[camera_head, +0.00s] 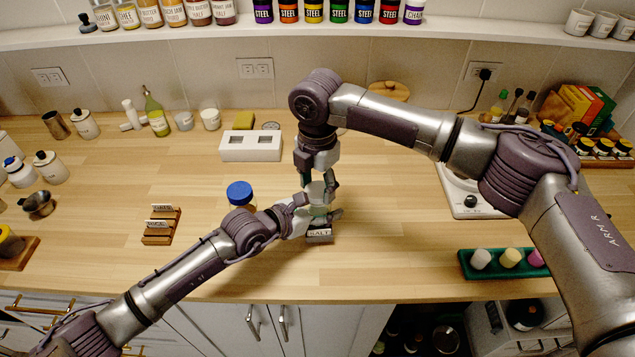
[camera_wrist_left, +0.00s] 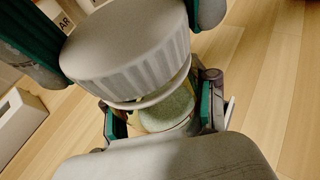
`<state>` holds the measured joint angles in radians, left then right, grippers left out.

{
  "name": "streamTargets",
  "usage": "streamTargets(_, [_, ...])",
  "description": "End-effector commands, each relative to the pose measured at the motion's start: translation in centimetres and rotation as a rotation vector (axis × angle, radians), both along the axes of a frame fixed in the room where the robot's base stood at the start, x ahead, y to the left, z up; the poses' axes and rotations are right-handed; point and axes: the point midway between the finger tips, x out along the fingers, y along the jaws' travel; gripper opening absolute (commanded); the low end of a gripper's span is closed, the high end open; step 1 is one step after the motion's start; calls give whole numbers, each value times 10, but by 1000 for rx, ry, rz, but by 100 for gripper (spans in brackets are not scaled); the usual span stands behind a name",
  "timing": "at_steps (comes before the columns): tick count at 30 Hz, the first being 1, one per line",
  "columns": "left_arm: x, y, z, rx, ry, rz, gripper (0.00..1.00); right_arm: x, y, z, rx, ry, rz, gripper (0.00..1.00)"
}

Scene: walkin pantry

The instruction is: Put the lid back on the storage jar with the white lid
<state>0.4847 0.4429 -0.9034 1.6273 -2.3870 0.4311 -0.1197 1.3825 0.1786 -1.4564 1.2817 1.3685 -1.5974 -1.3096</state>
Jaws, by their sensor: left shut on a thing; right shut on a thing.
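The white lid (camera_wrist_left: 130,60) with a ribbed side fills the upper part of the left wrist view. Green-padded fingers of my right gripper (camera_head: 321,193) are shut on it from above. Below it is the storage jar (camera_wrist_left: 158,122), with a pale green surface showing inside. My left gripper (camera_head: 304,212) reaches in from the lower left and is shut on the jar; its green pads (camera_wrist_left: 163,115) flank it. The lid is over the jar, but I cannot tell whether they touch. In the head view the grippers largely hide both.
A blue-lidded jar (camera_head: 240,193) and small label racks (camera_head: 159,237) are to the left. A white block with openings (camera_head: 250,148) is behind. A green tray (camera_head: 504,272) is at right; counter between is clear.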

Motion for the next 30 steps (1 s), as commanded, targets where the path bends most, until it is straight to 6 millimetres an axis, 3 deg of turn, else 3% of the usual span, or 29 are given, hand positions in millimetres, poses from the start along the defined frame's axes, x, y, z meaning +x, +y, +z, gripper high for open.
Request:
streamTargets(12, [0, 0, -1, 2, 1, 0, 0, -1, 0, -1, 1, 1, -751, 43])
streamTargets(23, [0, 0, -1, 2, 1, 0, 0, 0, 0, 0, 0, -1, -818, 43])
streamTargets(24, [0, 0, -1, 2, 1, 0, 0, 0, 0, 0, 0, -1, -818, 59])
streamTargets(27, [0, 0, -1, 2, 1, 0, 0, 0, 0, 0, 1, 0, -817, 76])
streamTargets(30, [0, 0, -1, 2, 1, 0, 0, 0, 0, 0, 0, -1, -817, 79])
